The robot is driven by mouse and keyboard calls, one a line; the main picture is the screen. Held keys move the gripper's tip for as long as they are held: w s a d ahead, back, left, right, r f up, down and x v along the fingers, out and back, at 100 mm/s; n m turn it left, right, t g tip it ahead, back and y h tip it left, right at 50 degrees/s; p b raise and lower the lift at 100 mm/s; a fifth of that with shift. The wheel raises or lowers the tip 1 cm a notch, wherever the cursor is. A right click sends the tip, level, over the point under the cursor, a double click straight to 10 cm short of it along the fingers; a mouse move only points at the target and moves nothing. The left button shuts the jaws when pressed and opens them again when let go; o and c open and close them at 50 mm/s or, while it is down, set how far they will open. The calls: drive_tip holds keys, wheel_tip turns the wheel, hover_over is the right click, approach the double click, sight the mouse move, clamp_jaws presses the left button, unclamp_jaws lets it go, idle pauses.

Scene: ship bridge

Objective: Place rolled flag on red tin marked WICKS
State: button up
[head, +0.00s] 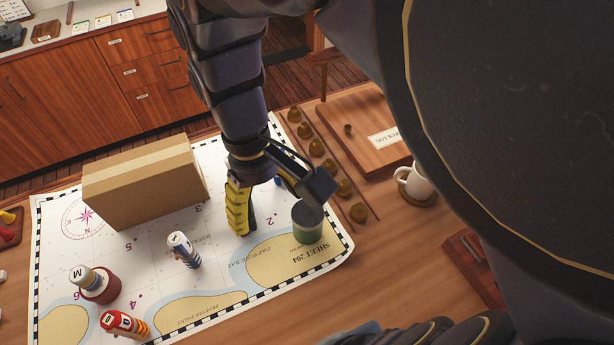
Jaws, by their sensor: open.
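A short red tin (103,297) stands on the chart at the lower left; I cannot read any WICKS marking on it. A rolled flag with M on its end (84,277) appears to stand upright on top of this tin. A white and dark blue rolled flag (184,251) stands on the chart to the right. A red and yellow rolled flag (126,324) is at the bottom edge of the chart. My gripper (279,205) is open, apart from all these flags. One finger is left of a green tin (307,226), the other is above or just behind it.
A long cardboard box (147,184) stands on the chart (150,263) behind the flags. Several brass weights (330,166) line the chart's right side. A wooden box (357,130) and a white mug (413,182) are at the right.

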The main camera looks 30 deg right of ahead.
drive_tip(key=s+d+m, duration=0.2)
drive_tip(key=s+d, duration=0.1)
drive_tip(key=s, duration=0.7)
drive_tip(key=shift+f+m, duration=0.25)
drive_tip(key=shift+m, duration=0.15)
